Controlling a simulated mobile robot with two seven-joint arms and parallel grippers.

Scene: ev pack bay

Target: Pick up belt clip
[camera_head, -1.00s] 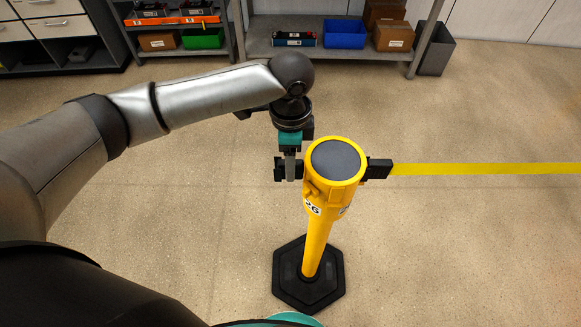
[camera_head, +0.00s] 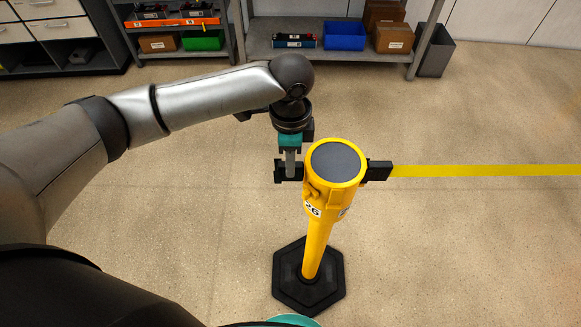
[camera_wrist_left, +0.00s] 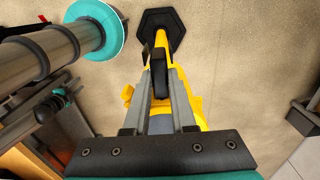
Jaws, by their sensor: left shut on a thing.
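A yellow post (camera_head: 318,225) with a dark grey round cap stands upright in the middle of the head view. The black belt clip (camera_head: 280,173) is at the left side of the post's head. My left gripper (camera_head: 290,166) points down there, with its fingers shut on the clip. In the left wrist view the black clip (camera_wrist_left: 160,78) sits between the two grey fingers, in front of the yellow post. I cannot tell whether the clip is still seated in the post. My right gripper is not in view.
A yellow belt (camera_head: 480,170) runs right from a black fitting (camera_head: 378,171) on the post's right side. The post's black hexagonal base (camera_head: 290,290) rests on open floor. Shelves with a blue bin (camera_head: 344,35), boxes and a grey waste bin (camera_head: 435,52) stand at the back.

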